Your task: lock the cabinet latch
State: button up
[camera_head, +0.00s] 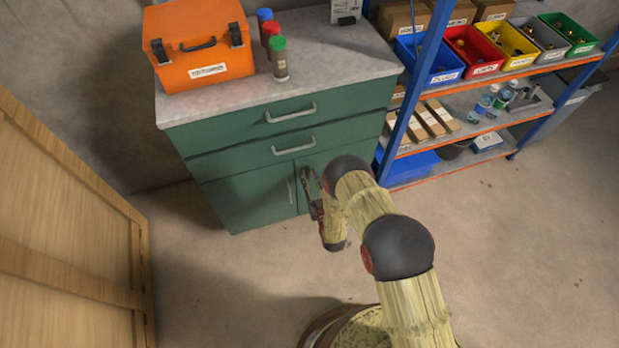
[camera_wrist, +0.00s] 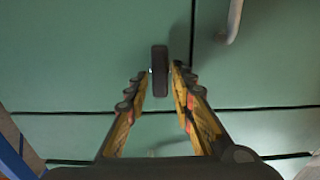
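The green cabinet (camera_head: 245,205) stands against the wall, with two drawers above two lower doors. The latch (camera_wrist: 160,70) shows in the wrist view as a short dark bar on a green door, beside the door seam. It lies parallel to that seam. My gripper (camera_wrist: 160,80) has one finger on each side of the latch, with narrow gaps visible, so it looks open around it. In the head view my gripper (camera_head: 308,184) is at the upper part of the right lower door, and I cannot make out the latch there.
A door handle (camera_head: 291,191) is just left of my gripper; it also shows in the wrist view (camera_wrist: 234,20). Drawer handles (camera_head: 291,113) stick out above. A blue shelf rack (camera_head: 408,110) stands close on the right. A wooden crate (camera_head: 60,230) is at left. Floor between is clear.

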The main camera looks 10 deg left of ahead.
jog(key=shift+o, duration=1)
jog(key=v, duration=1.2)
jog(key=shift+f, duration=0.15)
